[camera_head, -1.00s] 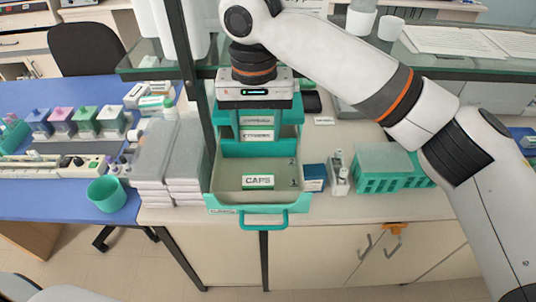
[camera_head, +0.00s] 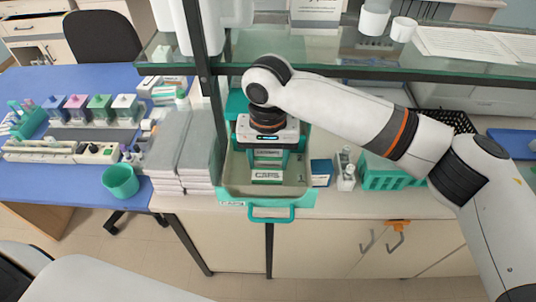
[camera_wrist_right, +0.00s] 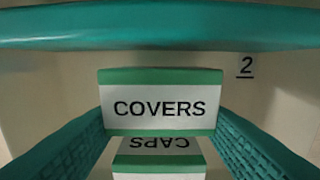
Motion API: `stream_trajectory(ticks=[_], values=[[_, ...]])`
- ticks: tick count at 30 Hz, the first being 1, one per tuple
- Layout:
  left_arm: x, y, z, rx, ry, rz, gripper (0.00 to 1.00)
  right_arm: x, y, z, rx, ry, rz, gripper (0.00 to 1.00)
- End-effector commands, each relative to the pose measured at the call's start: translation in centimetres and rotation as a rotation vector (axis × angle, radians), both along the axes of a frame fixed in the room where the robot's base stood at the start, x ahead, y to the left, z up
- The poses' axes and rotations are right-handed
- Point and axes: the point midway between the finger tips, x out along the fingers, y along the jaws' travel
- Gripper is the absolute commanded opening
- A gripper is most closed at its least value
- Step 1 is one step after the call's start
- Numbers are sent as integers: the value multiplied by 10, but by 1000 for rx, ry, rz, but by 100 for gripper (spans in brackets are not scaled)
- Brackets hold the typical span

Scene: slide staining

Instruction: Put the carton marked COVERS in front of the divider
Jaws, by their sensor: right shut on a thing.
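My right gripper (camera_head: 268,150) is shut on the COVERS carton (camera_wrist_right: 160,108), a white carton with green edges, seen between the two teal fingers in the right wrist view. The gripper points down into the open teal-rimmed drawer (camera_head: 232,190). The CAPS carton (camera_head: 267,176) stands just in front of the held carton, and also shows below it in the wrist view (camera_wrist_right: 160,160). I cannot tell whether the COVERS carton touches the floor. My left gripper is not in view.
Stacked grey-white boxes (camera_head: 183,150) stand close left of the drawer. A blue box (camera_head: 321,172), small bottles (camera_head: 346,172) and a teal rack (camera_head: 385,175) stand to its right. A glass shelf (camera_head: 330,52) and dark post (camera_head: 205,85) are near the arm. A "2" marks the floor beside the carton.

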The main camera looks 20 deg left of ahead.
Motion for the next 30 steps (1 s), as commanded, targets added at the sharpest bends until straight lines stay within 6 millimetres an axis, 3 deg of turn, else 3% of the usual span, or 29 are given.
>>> stream_trajectory(ticks=[5,6,9,20,23,30], values=[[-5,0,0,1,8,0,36,0,0,-2,0,1,0,32],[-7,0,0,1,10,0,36,0,0,-2,0,0,0,60],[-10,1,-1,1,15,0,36,0,0,-2,0,0,0,76],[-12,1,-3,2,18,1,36,0,1,2,1,-1,0,76],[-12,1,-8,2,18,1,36,0,1,14,2,0,0,76],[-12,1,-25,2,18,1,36,0,1,65,3,-3,0,76]])
